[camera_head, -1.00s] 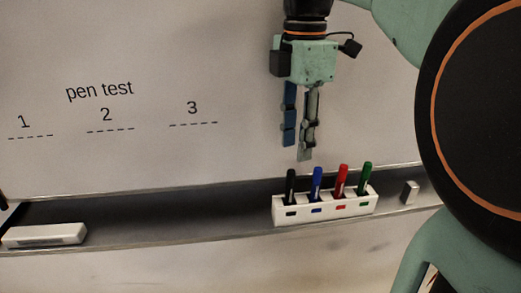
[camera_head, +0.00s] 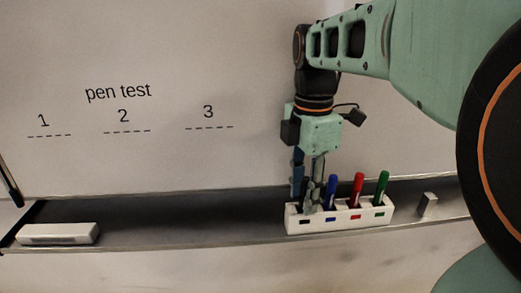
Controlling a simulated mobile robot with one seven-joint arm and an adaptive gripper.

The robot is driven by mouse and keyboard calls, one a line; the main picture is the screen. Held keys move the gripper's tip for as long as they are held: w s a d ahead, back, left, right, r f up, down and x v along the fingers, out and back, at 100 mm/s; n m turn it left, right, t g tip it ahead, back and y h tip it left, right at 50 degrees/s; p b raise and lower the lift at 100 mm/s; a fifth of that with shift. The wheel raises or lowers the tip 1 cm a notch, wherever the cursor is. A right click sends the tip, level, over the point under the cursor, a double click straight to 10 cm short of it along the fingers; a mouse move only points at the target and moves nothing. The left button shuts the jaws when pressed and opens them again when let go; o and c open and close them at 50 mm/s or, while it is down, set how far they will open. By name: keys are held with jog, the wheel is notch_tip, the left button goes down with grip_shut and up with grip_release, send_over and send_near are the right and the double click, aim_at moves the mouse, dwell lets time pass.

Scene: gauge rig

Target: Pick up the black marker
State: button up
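The black marker (camera_head: 305,200) stands in the left-most slot of the white holder (camera_head: 340,225) on the tray. My gripper (camera_head: 307,190) points down over that slot, with its two fingers apart and the black marker at their tips. The near finger hides most of the marker, and I cannot make out whether either finger touches it. The blue marker (camera_head: 332,191), red marker (camera_head: 357,188) and green marker (camera_head: 381,186) stand upright in the other slots to the right.
The dark tray ledge (camera_head: 190,215) runs under the whiteboard (camera_head: 210,60). A white eraser (camera_head: 58,234) lies at its left end and a small grey block (camera_head: 428,204) stands right of the holder. The blue marker is close beside my gripper. The tray's middle is clear.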

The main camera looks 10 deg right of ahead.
grip_shut()
jog(key=shift+r, duration=0.1)
